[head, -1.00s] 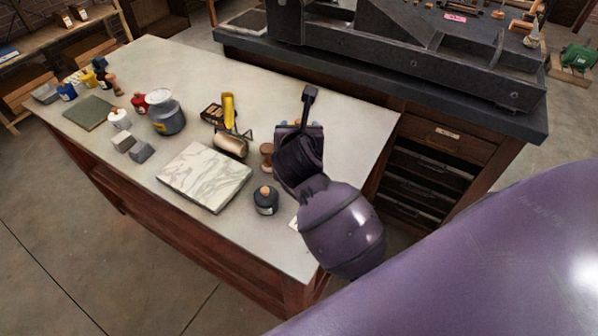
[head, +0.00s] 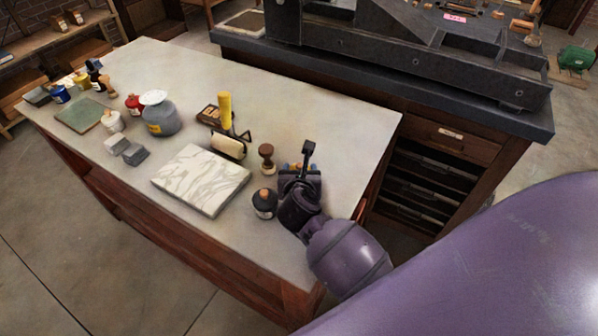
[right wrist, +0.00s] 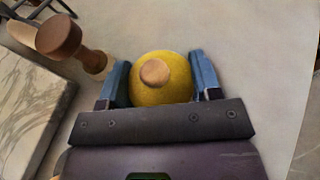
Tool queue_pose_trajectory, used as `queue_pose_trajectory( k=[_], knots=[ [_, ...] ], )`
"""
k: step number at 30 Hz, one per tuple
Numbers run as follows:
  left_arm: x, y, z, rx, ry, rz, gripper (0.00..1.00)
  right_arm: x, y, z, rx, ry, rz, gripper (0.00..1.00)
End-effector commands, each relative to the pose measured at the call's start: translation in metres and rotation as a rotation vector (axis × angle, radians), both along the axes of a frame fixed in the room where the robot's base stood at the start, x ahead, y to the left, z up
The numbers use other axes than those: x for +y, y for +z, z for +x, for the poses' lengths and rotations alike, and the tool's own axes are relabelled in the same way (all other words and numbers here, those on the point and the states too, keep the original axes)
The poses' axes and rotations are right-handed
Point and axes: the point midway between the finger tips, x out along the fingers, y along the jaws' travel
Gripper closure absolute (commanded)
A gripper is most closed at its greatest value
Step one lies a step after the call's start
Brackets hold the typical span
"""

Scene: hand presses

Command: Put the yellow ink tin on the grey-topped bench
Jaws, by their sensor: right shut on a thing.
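My right gripper (head: 298,167) is shut on a round yellow tin with a tan knob on top, over the right end of the pale grey-topped bench (head: 345,125). In the right wrist view the yellow tin (right wrist: 165,90) sits between the two blue fingers (right wrist: 160,82). The gripper mostly hides it in the head view. I cannot tell whether its base touches the bench top. Another small yellow container (head: 82,80) stands among ink containers at the far left of the bench. My left gripper is not in view.
A dark bottle (head: 265,204), a wooden-handled stamp (head: 267,157) and a marbled slab (head: 202,178) are left of the gripper. A yellow-handled roller (head: 228,145) stands behind the slab. A dark-topped bench (head: 420,98) bears a press at the back. Bare top lies behind the gripper.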

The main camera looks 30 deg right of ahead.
Motion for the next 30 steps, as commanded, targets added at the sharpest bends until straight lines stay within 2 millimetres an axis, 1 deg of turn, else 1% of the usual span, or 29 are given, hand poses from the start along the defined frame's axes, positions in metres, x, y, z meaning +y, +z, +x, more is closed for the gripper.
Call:
queue_pose_trajectory(
  k=[7, 12, 13, 17, 18, 25, 28, 30],
  knots=[
    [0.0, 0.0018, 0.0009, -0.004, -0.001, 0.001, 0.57, 0.0002, 0.0013, 0.0005, -0.004, 0.0, 0.0, 0.74],
    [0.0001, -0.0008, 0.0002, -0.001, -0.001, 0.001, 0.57, 0.0004, -0.0033, 0.0004, -0.002, 0.001, 0.001, 0.74],
    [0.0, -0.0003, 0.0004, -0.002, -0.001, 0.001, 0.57, 0.0002, -0.0035, 0.0002, -0.002, 0.001, 0.001, 0.39],
    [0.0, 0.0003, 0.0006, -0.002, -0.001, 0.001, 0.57, 0.0001, -0.0029, 0.0002, -0.002, 0.001, 0.001, 0.19],
    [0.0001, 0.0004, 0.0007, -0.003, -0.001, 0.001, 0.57, 0.0001, -0.0029, 0.0002, -0.002, 0.001, 0.001, 0.17],
    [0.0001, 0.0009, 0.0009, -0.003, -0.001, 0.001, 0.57, 0.0001, -0.0025, 0.0002, -0.002, 0.001, 0.001, 0.17],
    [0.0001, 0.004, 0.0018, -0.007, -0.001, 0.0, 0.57, -0.0001, 0.0024, 0.0004, -0.003, 0.001, 0.0, 0.17],
    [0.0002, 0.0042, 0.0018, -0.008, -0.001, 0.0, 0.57, 0.0033, 0.0032, -0.0048, -0.001, 0.001, 0.002, 0.17]
  ],
)
